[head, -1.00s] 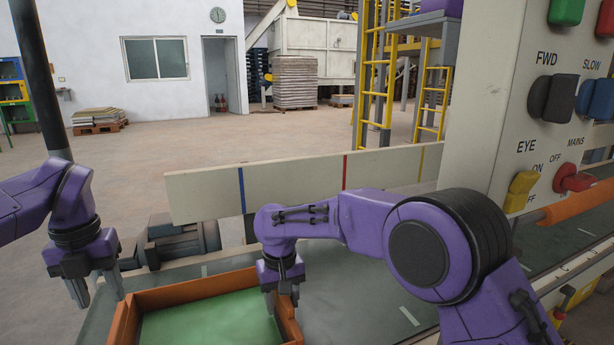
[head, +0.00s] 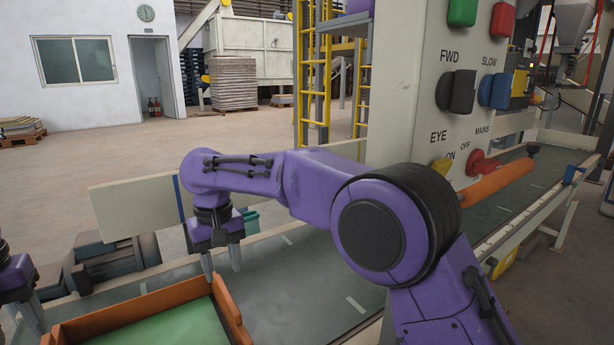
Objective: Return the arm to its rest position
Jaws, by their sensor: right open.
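My purple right arm reaches in from the lower right and bends down to my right gripper (head: 222,264). Its two fingers point down and are apart, with nothing between them. They appear near the far right corner of the orange tray (head: 234,312) with a green floor; I cannot tell the gap to the rim. My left gripper (head: 24,316) is cut off by the left edge, with one finger clear above the tray's left side. Its opening cannot be judged.
The dark conveyor belt (head: 300,284) runs behind and right of the tray. A control panel (head: 420,95) with knobs stands at the right, close behind my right arm. A cream guard board (head: 135,208) stands behind the belt. A small teal object (head: 250,222) shows behind my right gripper.

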